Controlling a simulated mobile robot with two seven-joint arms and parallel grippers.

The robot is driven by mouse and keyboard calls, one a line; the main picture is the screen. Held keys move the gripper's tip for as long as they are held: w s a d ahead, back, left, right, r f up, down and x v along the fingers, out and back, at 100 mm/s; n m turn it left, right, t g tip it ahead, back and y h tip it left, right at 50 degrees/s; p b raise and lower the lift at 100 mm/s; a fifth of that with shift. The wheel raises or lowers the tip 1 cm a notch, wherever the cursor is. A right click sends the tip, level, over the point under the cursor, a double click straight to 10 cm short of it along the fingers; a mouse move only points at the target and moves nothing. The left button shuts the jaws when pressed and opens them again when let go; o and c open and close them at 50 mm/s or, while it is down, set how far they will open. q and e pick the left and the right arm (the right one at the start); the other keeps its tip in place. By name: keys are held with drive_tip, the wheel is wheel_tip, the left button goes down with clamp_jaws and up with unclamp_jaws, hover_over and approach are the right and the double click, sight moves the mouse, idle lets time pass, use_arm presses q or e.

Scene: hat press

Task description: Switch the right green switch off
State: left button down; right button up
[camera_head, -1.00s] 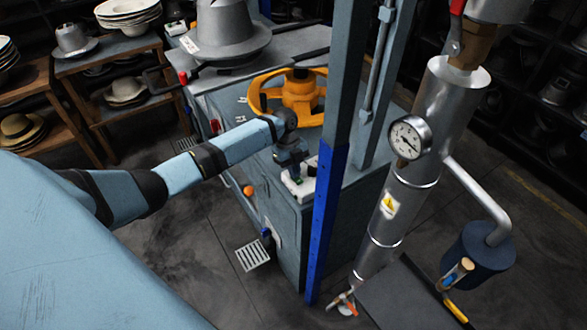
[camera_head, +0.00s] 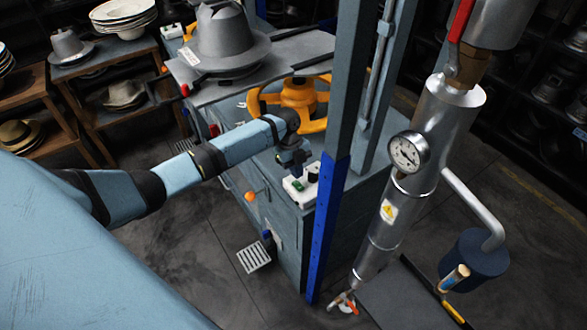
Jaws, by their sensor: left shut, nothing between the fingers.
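A white switch box (camera_head: 302,190) sits on the front right corner of the blue-grey press cabinet, beside the blue post. It carries a small green switch (camera_head: 298,185) and a dark knob (camera_head: 313,173). My left gripper (camera_head: 294,172) is shut and empty, pointing down at the box from just behind the green switch. I cannot tell whether the fingertips touch the box or which way the switch is set. A second white box (camera_head: 173,31) with a green part stands at the far left corner. My right gripper is out of view.
A yellow handwheel (camera_head: 300,97) lies behind my left wrist. The blue post (camera_head: 327,225) stands close to the right of the switch box. A grey hat form (camera_head: 222,40) rests on the press, and a steel pipe with a gauge (camera_head: 408,152) stands at right.

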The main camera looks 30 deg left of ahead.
use_arm(q)
drive_tip(key=a+b+v, duration=0.2)
drive_tip(key=v, duration=0.8)
drive_tip(key=shift+w+b, duration=0.35)
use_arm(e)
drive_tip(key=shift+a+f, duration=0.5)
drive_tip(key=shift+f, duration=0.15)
use_arm(q)
drive_tip(key=shift+d+f, duration=0.1)
